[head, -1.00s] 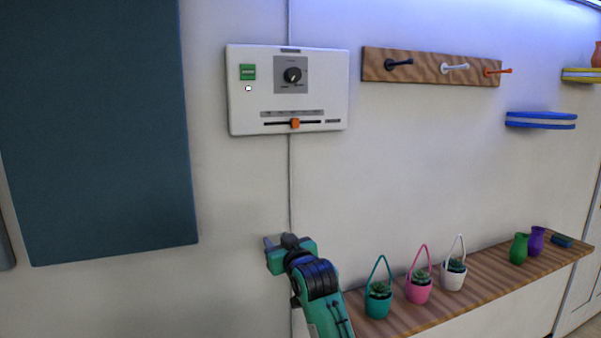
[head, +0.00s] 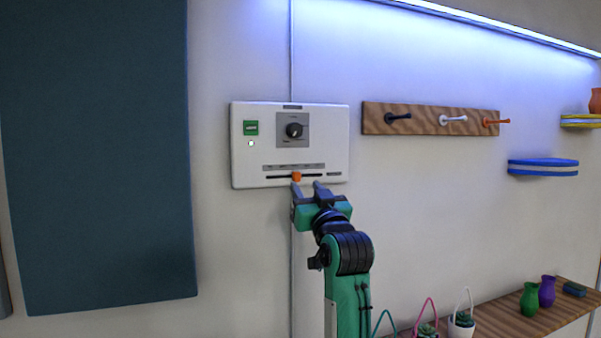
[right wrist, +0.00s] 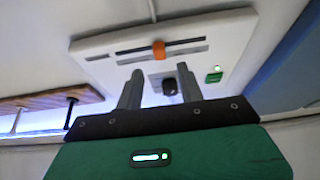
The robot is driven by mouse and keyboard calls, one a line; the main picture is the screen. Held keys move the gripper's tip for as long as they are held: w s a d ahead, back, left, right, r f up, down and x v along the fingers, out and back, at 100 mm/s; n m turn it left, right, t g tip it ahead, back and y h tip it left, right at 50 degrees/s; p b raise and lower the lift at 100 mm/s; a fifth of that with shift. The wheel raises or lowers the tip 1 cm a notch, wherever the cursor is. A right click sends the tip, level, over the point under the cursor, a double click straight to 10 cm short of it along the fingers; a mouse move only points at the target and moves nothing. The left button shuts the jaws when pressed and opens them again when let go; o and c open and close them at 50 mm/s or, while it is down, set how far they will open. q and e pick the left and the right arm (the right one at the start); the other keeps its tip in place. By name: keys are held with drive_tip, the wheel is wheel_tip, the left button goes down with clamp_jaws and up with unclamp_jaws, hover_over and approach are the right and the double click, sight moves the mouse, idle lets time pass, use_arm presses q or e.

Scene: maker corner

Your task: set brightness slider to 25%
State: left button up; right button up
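The white control panel (head: 240,160) is on the wall, with a brightness slider whose orange knob (head: 296,177) sits near the middle of its dark horizontal slot. A black rotary dial (head: 294,130) and a green switch (head: 250,128) are above it. My right gripper (head: 308,187) is open and empty, just below the slider, its left finger close to the orange knob in the picture. In the right wrist view the orange knob (right wrist: 159,49) lies beyond the two parted fingertips (right wrist: 160,72), apparently untouched. My left gripper is not in view.
A wooden rack with several hooks (head: 430,119) is on the wall to the right, with a blue shelf (head: 543,167) beyond. A wooden bench (head: 510,318) with small potted plants and vases is low right. A dark blue board (head: 100,160) hangs left.

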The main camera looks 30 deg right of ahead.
sight(297, 176)
drive_tip(key=p+x, duration=0.1)
drive_tip(key=x, duration=0.4)
clamp_jaws()
